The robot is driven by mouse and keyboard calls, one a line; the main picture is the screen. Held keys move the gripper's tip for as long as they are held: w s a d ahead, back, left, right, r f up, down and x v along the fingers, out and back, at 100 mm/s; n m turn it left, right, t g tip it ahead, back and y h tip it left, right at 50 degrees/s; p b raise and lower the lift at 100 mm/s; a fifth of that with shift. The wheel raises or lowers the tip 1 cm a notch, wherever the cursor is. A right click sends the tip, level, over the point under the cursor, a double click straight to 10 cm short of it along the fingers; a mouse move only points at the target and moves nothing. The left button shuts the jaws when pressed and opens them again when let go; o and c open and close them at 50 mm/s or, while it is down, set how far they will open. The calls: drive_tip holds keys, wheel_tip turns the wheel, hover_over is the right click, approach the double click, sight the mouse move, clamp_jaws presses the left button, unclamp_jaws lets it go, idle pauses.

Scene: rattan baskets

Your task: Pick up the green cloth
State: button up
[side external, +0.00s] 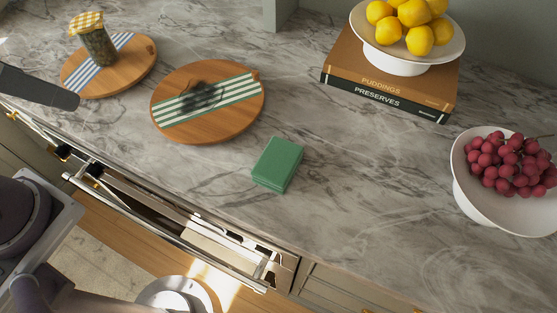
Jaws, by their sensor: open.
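The green cloth (277,164) is a folded, rectangular stack lying flat on the marble counter, near its front edge at the middle of the side external view. Nothing touches or covers it.
Another board (137,80) bears a jar (97,43). Books (390,90) support a lemon bowl (378,62). A grape bowl (472,205) stands right. An open drawer (190,243) juts out below.

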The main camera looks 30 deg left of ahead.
drive_tip(key=w+d+n+g, duration=0.1)
drive_tip(key=w+d+n, duration=0.2)
drive_tip(key=w+d, duration=0.15)
drive_tip(key=n+g+h, duration=0.4)
drive_tip(key=n+g, duration=0.1)
drive_tip(key=n, duration=1)
approach(278, 159)
drive_tip(key=x, duration=0.2)
drive_tip(key=shift+s+f, duration=0.2)
drive_tip(key=shift+f, duration=0.2)
drive_tip(key=x, duration=0.7)
drive_tip(key=shift+w+d+f, duration=0.15)
drive_tip(key=shift+w+d, duration=0.05)
drive_tip(key=c, duration=1.3)
